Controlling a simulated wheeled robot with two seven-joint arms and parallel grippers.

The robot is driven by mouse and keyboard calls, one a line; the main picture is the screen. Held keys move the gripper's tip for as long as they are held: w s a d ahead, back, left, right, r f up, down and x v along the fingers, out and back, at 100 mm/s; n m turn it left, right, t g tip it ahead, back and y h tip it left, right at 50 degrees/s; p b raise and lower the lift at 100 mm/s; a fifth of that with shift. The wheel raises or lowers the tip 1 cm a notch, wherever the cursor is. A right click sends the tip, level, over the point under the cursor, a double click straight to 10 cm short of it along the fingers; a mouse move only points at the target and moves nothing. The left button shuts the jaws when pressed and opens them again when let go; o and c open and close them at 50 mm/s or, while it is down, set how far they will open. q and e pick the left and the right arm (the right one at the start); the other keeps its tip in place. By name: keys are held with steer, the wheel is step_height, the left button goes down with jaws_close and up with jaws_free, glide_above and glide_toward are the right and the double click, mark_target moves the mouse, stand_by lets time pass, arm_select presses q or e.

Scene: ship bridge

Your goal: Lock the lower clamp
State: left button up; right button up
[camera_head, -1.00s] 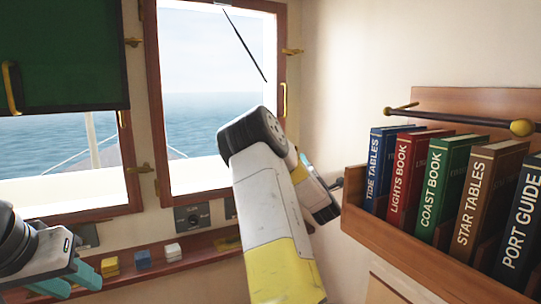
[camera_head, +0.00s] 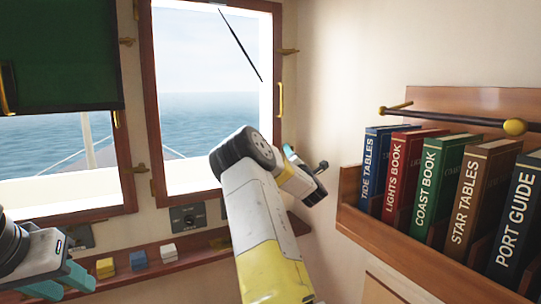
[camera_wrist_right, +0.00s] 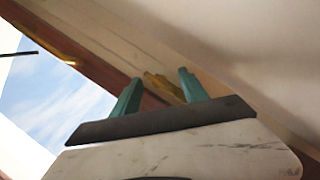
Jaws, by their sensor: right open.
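A brass clamp (camera_wrist_right: 163,88) shows in the right wrist view, on the wooden window frame. It sits between the two teal fingers of my right gripper (camera_wrist_right: 161,77), which are apart; I cannot tell whether they touch it. In the head view my right arm hides the lower right side of the window frame, so this clamp is not clear there. An upper brass clamp (camera_head: 290,51) shows on the right edge of the same window. My left gripper (camera_head: 62,284) is at the lower left with its teal fingers apart and empty.
A wooden book rack (camera_head: 425,257) with several books stands close to the right of my right arm. A dark rail (camera_head: 450,118) runs above the books. A wooden ledge (camera_head: 205,250) with small blocks lies below the windows. A brass handle (camera_head: 279,99) is on the window.

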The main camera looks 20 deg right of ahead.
steer(key=shift+c, duration=0.4)
jaws_close()
steer(key=shift+m, duration=0.4)
steer(key=m+g, duration=0.2)
steer(key=m, duration=0.3)
steer(key=m+g+y, duration=0.1)
steer(key=m+g, duration=0.1)
steer(key=m, duration=0.3)
steer(key=m+g, duration=0.2)
steer(key=m, duration=0.4)
steer(key=shift+s+r, duration=0.1)
steer(key=shift+r, duration=0.15)
steer(key=shift+a+m+g, duration=0.1)
steer(key=shift+m+g, duration=0.2)
